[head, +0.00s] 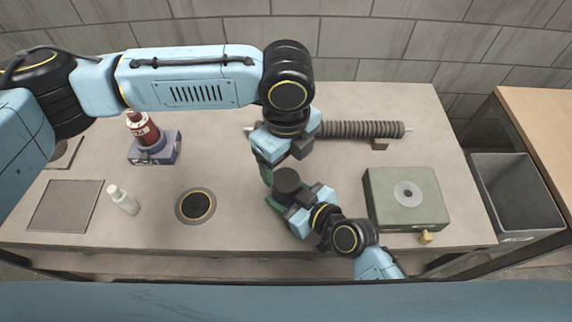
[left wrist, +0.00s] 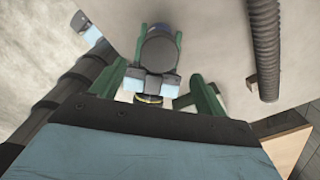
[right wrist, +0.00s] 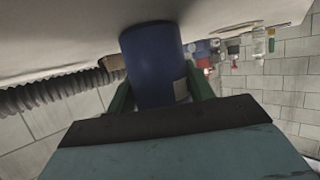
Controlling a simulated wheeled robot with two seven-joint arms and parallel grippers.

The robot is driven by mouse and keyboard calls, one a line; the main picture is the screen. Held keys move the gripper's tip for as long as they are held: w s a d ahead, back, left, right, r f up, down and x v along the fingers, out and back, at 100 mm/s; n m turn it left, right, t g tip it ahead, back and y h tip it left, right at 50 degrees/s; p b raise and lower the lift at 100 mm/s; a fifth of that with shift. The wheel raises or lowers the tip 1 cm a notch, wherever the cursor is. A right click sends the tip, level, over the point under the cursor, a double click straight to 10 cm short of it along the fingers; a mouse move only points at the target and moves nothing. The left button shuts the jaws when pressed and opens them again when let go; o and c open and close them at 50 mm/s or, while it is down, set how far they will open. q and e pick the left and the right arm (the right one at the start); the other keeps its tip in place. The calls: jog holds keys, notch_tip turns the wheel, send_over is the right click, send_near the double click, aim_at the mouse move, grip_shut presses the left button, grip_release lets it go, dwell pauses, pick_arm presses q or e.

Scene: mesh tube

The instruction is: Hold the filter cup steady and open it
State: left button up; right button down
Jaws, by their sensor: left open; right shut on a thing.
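The filter cup has a dark round lid (head: 287,180) and stands near the front middle of the bench. In the right wrist view its blue body (right wrist: 152,65) with a pale label sits between the green fingers of my right gripper (right wrist: 160,95), which is shut on it. In the left wrist view the dark lid (left wrist: 158,50) shows from above, with the right gripper's fingers on both sides of it. My left gripper (left wrist: 158,88) is open and empty, its fingers apart, short of the lid. In the head view the left gripper (head: 271,168) is just behind and above the cup.
A ribbed tube (head: 360,129) lies at the back. A green box with a pale disc (head: 408,190) stands at right, beyond it a grey bin (head: 515,200).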

aim_at(285, 179)
pick_arm(q)
jog(key=shift+a+f, duration=0.1)
jog(key=shift+f, duration=3.95)
jog(key=c, duration=1)
jog(key=n, duration=0.4)
jog(key=shift+n, duration=0.4)
jog(key=n, duration=0.4)
jog(key=shift+r, duration=0.25)
jog(key=shift+r, duration=0.9)
